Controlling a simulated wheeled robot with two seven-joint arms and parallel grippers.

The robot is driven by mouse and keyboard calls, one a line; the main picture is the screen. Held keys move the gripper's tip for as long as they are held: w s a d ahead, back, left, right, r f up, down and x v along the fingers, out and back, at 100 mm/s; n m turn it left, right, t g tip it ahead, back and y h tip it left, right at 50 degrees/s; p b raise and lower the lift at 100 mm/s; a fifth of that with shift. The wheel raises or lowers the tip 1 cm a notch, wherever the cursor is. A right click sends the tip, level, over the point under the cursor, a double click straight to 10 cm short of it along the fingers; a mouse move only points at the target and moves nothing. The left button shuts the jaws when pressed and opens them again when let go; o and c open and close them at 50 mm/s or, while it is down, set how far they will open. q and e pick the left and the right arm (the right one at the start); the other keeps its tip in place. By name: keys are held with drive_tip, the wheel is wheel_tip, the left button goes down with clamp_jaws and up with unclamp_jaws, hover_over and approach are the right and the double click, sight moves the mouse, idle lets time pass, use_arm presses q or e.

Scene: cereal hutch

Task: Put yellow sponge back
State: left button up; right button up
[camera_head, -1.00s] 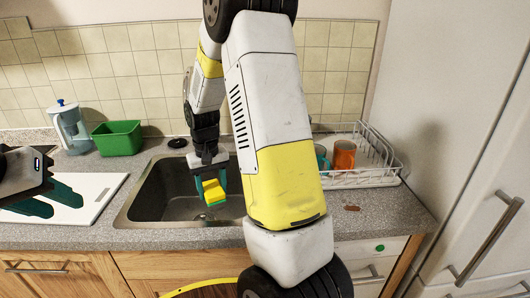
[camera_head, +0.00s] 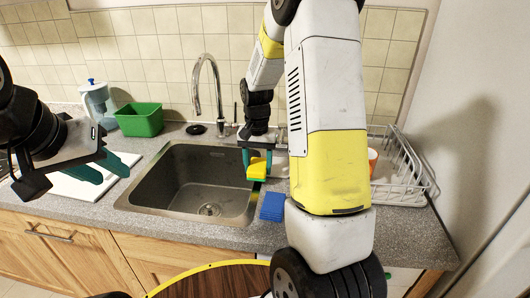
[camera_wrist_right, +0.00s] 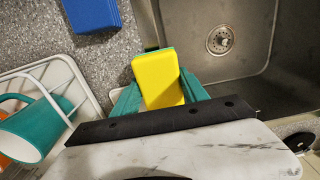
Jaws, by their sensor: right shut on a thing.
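The yellow sponge (camera_head: 257,169), with a green layer on one side, is held in my right gripper (camera_head: 258,165) above the right edge of the sink. In the right wrist view the yellow sponge (camera_wrist_right: 159,78) sits between the teal fingers of the right gripper (camera_wrist_right: 160,95). My left gripper (camera_head: 104,168) is over the white board at the left, with its teal fingers apart and nothing visible between them. A blue sponge (camera_head: 272,206) lies on the counter right of the sink; it also shows in the right wrist view (camera_wrist_right: 92,14).
The grey sink (camera_head: 180,180) looks empty. A green tub (camera_head: 139,120) and a water jug (camera_head: 97,101) stand at the back left. A faucet (camera_head: 212,80) rises behind the sink. A white dish rack (camera_head: 408,180) with mugs is at the right, partly behind my right arm.

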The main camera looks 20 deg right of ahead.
sight(278, 168)
drive_tip(key=d, duration=0.1)
drive_tip(key=w+d, duration=0.1)
drive_tip(key=d, duration=0.2)
drive_tip(key=shift+w+d, duration=0.35)
drive_tip(key=d, duration=0.1)
drive_tip(key=w+d, duration=0.1)
drive_tip(key=shift+d, duration=0.4)
drive_tip(key=shift+w+d+f, duration=0.1)
drive_tip(key=shift+d+f, duration=0.25)
drive_tip(key=shift+f, duration=0.35)
drive_tip(key=shift+f, duration=0.15)
drive_tip(key=o, duration=1.3)
